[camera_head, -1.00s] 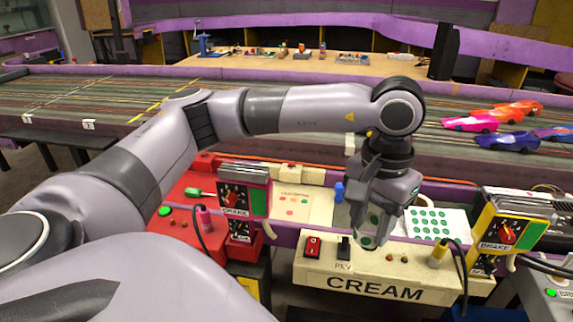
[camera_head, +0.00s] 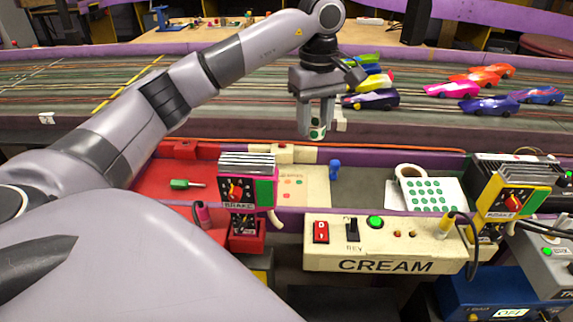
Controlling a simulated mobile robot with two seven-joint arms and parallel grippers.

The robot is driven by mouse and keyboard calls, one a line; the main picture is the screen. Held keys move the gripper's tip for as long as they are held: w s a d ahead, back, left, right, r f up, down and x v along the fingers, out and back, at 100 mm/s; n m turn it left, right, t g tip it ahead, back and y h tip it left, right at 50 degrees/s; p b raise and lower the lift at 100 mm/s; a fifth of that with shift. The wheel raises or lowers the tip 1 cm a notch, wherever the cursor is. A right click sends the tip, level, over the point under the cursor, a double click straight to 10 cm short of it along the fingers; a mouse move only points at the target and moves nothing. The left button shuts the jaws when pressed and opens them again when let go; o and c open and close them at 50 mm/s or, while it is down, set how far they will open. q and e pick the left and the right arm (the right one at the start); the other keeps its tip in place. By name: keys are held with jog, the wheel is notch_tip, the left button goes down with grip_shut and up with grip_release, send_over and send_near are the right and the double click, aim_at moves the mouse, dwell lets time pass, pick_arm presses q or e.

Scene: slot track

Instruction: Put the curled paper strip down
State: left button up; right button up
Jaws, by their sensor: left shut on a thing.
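My left gripper (camera_head: 318,133) hangs fingers down above the near edge of the slot track, left of the parked cars. It is shut on a small curled paper strip (camera_head: 317,128), pale with dark green dots, between the fingertips. The fingers hide part of the strip. I cannot tell exactly how high it is above the surface. My right gripper is not in view.
Below stands the cream control box (camera_head: 385,245). Several cars stand on the track (camera_head: 230,115), including a pink car (camera_head: 452,90). A blue peg (camera_head: 335,169) stands nearby.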

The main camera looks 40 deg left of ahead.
pick_arm(q)
jog(key=a+n, duration=0.5)
jog(key=a, duration=0.1)
jog(key=n+b, duration=0.1)
jog(key=b, duration=0.1)
send_over(289, 189)
notch_tip(289, 189, down, 5)
notch_tip(289, 189, down, 10)
jog(key=shift+r+b, duration=0.2)
jog(key=shift+b, duration=0.65)
jog(key=shift+f, duration=0.5)
notch_tip(289, 189, down, 4)
jog(key=shift+f+b, duration=0.1)
jog(key=shift+b, duration=0.35)
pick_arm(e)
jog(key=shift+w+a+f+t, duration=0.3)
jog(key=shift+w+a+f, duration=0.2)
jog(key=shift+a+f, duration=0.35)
pick_arm(q)
jog(key=shift+f, duration=0.1)
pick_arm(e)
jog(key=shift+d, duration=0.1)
